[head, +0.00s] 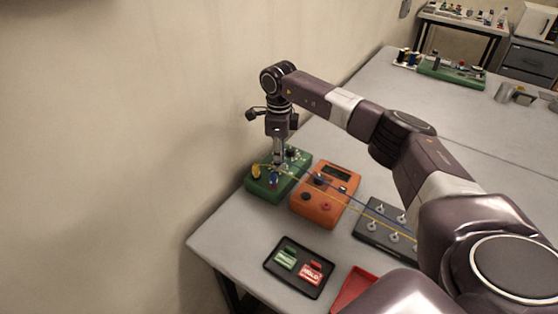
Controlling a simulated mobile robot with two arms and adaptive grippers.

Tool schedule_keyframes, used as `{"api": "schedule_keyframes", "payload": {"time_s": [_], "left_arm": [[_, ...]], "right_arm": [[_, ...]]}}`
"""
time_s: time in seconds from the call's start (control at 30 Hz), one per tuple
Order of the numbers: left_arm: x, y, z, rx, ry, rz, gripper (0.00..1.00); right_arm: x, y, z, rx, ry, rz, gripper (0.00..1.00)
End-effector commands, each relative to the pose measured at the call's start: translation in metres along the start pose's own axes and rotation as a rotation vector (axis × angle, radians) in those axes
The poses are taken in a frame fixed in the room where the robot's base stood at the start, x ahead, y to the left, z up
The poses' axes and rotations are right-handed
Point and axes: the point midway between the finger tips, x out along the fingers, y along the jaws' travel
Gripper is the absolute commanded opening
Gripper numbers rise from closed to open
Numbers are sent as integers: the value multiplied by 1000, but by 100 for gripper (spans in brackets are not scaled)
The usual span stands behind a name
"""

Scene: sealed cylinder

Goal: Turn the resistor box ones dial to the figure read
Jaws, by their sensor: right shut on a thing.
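The green resistor box (262,188) sits on the near left end of the grey bench, by the wall. It has several small dials on top and a yellow and a blue terminal on its front. My right gripper (279,161) comes down upright over the box, shut on a dial there. The gripper hides that dial and its figures are too small to read. An orange meter (322,205) with a dark display stands right beside the box. My left gripper is not in view.
Yellow and blue leads run from the box area across the meter to a black terminal panel (366,236). A black tray (274,272) with green and red tags and a red tray (352,291) lie in front. The far bench top (440,115) is mostly clear.

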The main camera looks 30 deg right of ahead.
Motion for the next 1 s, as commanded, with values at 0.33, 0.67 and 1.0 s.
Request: {"api": "schedule_keyframes", "payload": {"time_s": [0.33,0.67,1.0], "left_arm": [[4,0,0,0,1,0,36],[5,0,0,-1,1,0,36],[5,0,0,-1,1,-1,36]], "right_arm": [[0,0,0,288,0,-1,0],[0,1,0,443,0,0,0],[0,1,0,484,1,-1,0]]}}
